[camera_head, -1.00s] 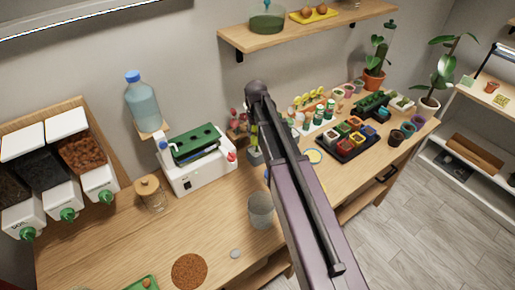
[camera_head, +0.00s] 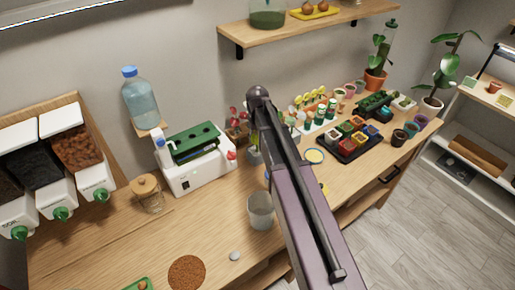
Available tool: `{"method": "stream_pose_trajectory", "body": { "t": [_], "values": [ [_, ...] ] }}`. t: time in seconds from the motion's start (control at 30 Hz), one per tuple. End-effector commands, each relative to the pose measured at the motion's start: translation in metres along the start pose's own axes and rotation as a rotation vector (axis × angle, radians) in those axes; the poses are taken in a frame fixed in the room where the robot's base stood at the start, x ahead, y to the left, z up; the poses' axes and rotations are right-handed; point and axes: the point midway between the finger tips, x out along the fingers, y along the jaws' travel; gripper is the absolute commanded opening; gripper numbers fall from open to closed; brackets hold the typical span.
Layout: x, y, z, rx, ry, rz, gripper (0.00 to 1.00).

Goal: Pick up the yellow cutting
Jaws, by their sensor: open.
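Several small yellow cuttings (camera_head: 311,97) with leafy or flower-like tops stand in a row toward the back of the wooden bench, right of my arm. I cannot tell which one is meant. Red cuttings (camera_head: 235,114) stand in a holder just left of my arm. My dark purple arm crosses the middle of the view from the lower right up to a round joint. My gripper does not show; the arm hides the bench behind it. No cutting is visibly held.
A white machine with a green top (camera_head: 195,158), a grey cup (camera_head: 260,210) and a corked jar (camera_head: 147,193) stand left of my arm. A black tray of coloured pots (camera_head: 350,151) is at right. The front left bench (camera_head: 110,250) is mostly clear.

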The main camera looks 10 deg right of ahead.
Motion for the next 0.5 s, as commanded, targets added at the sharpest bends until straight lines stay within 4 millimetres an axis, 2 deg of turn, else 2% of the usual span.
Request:
{"method": "stream_pose_trajectory", "body": {
  "t": [0.03,0.2,0.5],
  "values": [
    [0.008,0.000,0.000,0.000,0.000,0.000,0.54],
    [0.017,0.000,0.000,0.000,0.000,0.000,0.54],
    [0.019,0.000,0.000,0.000,0.000,0.000,0.54]
  ]
}}
